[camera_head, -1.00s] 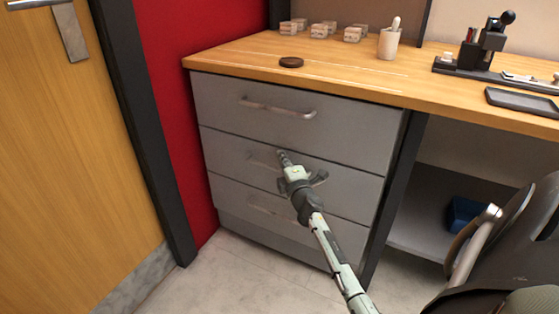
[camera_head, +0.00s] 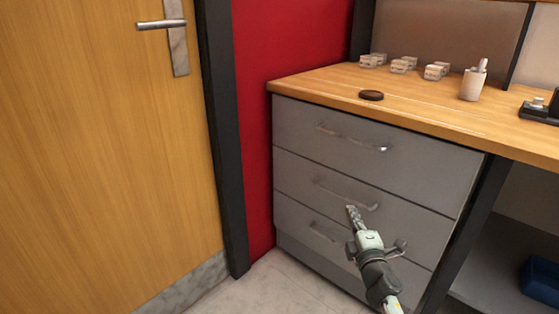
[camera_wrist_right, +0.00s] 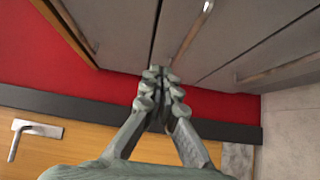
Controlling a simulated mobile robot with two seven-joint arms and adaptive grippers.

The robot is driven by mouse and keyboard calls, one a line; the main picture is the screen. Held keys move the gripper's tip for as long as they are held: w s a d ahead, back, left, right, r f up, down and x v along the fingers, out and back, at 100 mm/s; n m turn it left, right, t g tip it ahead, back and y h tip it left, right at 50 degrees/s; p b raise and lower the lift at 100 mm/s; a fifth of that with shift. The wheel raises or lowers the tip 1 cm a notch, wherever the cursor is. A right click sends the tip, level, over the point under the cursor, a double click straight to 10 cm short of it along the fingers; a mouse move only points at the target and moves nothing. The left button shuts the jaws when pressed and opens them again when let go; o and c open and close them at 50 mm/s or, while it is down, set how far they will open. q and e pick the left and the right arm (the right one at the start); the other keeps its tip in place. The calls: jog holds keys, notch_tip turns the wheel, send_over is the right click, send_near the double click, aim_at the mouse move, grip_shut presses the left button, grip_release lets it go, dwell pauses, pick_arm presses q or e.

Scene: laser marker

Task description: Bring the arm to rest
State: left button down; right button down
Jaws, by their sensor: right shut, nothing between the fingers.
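My right gripper (camera_head: 354,215) is in front of the grey drawer cabinet (camera_head: 290,132), near the handle of the middle drawer (camera_head: 345,193). All the drawers look shut. In the right wrist view my right gripper (camera_wrist_right: 161,88) has its fingers together with nothing between them. There the drawer fronts (camera_wrist_right: 230,30) and their handles show beyond the fingertips. I cannot tell from the head view whether the fingers touch the handle. My left gripper is not in view.
A wooden desktop (camera_head: 430,110) lies over the drawers, with a dark round disc (camera_head: 371,95), small clear boxes (camera_head: 403,65) and a white cup (camera_head: 472,84) on it. A wooden door (camera_head: 90,160) and a red wall (camera_head: 255,180) stand to the left. A blue bin (camera_head: 541,280) sits at lower right.

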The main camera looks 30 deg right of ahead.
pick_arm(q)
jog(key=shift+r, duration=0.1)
